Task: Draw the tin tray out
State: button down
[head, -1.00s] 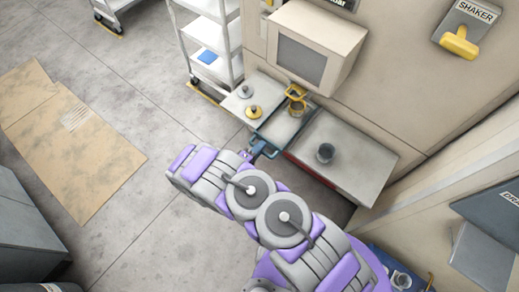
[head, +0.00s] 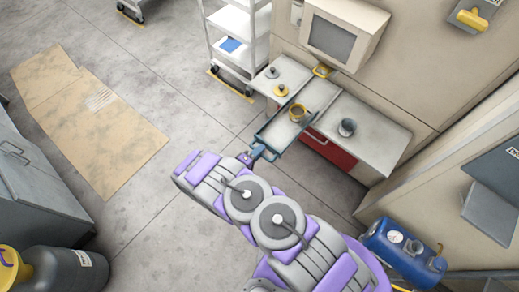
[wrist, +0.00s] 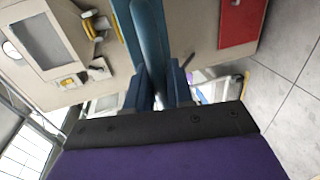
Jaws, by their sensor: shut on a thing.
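The tin tray (head: 279,131) is a long shallow grey tray with a blue-teal front end and handle. My gripper (head: 259,153) is at the tray's front handle. In the wrist view, my gripper (wrist: 160,85) is shut on the blue handle bar (wrist: 150,40), with a finger on each side. The tray's far end lies under the machine.
A small table (head: 289,72) with two knobbed weights is on the left. A white shelf cart (head: 236,40) stands behind. The floor in front is clear; cardboard (head: 90,120) lies further left.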

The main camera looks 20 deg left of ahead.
jog(key=shift+s+d+f, duration=0.15)
jog(key=shift+f, duration=0.05)
jog(key=c, duration=1.2)
grip_release()
jog(key=shift+o, duration=0.2)
jog(key=shift+r, duration=0.1)
jog(key=p+v, duration=0.3)
jog(key=v, duration=1.4)
jog(key=shift+a, duration=0.35)
